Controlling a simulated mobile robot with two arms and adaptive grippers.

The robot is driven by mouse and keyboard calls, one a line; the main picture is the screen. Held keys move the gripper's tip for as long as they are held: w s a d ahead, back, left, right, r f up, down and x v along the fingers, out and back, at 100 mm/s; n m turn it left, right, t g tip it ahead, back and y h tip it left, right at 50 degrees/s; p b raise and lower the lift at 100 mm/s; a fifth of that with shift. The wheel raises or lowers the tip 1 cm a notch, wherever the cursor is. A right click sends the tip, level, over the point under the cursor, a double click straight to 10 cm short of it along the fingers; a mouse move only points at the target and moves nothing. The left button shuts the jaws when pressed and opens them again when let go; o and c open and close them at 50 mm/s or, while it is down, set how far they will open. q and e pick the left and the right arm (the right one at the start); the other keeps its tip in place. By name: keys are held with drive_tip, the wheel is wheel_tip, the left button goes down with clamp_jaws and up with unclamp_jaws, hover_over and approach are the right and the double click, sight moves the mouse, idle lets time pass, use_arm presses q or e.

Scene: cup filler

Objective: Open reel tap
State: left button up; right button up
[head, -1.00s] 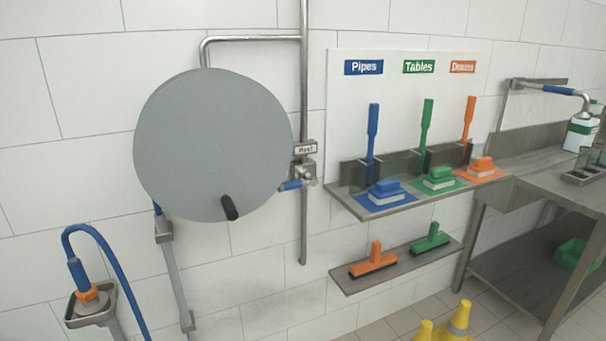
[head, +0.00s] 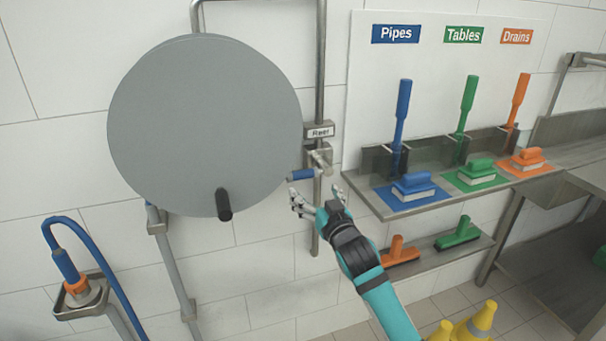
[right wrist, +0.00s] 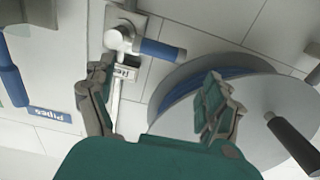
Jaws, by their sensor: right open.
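The reel tap (head: 318,160) is a metal valve on the wall pipe, below a plate reading "Reel", with a blue handle (head: 302,175) pointing left. The grey round hose reel (head: 205,120) is just left of it. My right gripper (head: 316,197) is open and empty, just below the blue handle, with no clear contact. In the right wrist view, the blue handle (right wrist: 160,50) and the valve body (right wrist: 120,38) lie ahead of the open right gripper (right wrist: 160,98), and the handle is beyond the fingertips. My left gripper is not in view.
A steel shelf (head: 375,212) with brushes is right of the tap, and a lower shelf (head: 425,258) holds squeegees. A blue hose (head: 95,257) hangs at left from a steel holder (head: 75,308). The wall below the reel is mostly clear.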

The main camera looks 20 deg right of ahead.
sight(303, 176)
drive_tip(key=w, duration=0.8)
drive_tip(key=shift+w+a, duration=0.1)
drive_tip(key=shift+w, duration=0.65)
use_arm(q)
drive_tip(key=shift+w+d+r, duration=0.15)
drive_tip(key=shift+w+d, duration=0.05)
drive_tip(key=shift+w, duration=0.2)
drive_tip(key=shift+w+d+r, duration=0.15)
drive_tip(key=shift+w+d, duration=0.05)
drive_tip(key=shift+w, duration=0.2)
